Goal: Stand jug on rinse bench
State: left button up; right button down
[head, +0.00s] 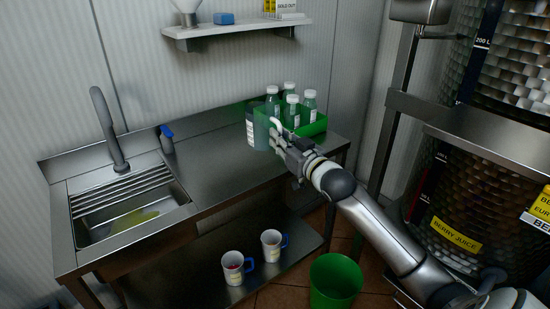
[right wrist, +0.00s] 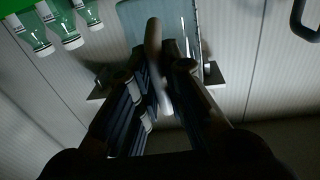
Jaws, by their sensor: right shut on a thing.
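My right gripper (head: 283,145) is shut on the pale handle of a translucent bluish jug (head: 261,128). In the right wrist view, the jug (right wrist: 137,22) stands out beyond the fingers (right wrist: 163,75), with its handle between them. The jug looks upright at the back right of the steel rinse bench (head: 217,160), just left of a green crate (head: 314,127). The gripper partly covers it, and I cannot tell whether its base touches the bench top. My left gripper is out of view.
The crate holds several capped bottles (head: 309,102). A sink (head: 130,222) with a tap (head: 108,130) fills the bench's left part. Two mugs (head: 233,267) stand on the lower shelf. A green bucket (head: 335,282) is on the floor.

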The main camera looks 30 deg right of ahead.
jog(key=w+f, duration=0.1)
jog(key=f, duration=0.1)
jog(key=w+d+f, duration=0.1)
jog(key=w+f, duration=0.2)
jog(key=f, duration=0.1)
jog(key=shift+w+d, duration=0.25)
jog(key=shift+d, duration=0.05)
jog(key=shift+f, duration=1.45)
jog(key=shift+f, duration=0.1)
jog(key=c, duration=1.5)
grip_release()
jog(key=shift+s, duration=0.4)
jog(key=s, duration=1.1)
jog(key=shift+s, duration=0.15)
